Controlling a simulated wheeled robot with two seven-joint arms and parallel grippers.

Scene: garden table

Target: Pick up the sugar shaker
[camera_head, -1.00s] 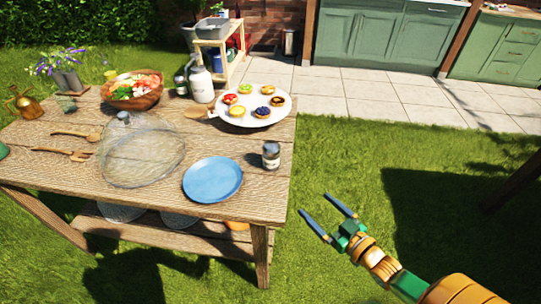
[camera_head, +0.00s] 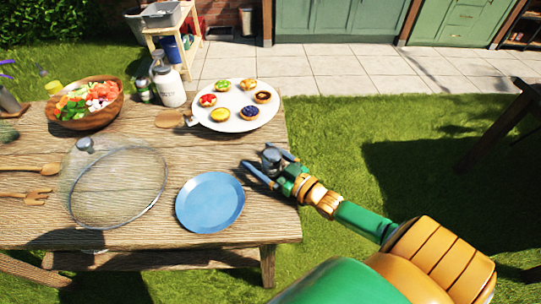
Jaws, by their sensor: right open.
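The sugar shaker (camera_head: 270,158), a small jar with a grey top, stands near the right edge of the wooden table (camera_head: 170,232). My right gripper (camera_head: 256,154) is open, with one finger on each side of the shaker. The fingers and gripper body partly hide the shaker's lower part, and I cannot tell whether either finger touches it. My left gripper is not in view.
A blue plate (camera_head: 210,202) lies left of the gripper. A white board of tarts (camera_head: 232,123) is behind it. A mesh dome (camera_head: 112,190), a salad bowl (camera_head: 107,113) and a white bottle (camera_head: 171,90) stand further left. Grass lies beyond the right edge.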

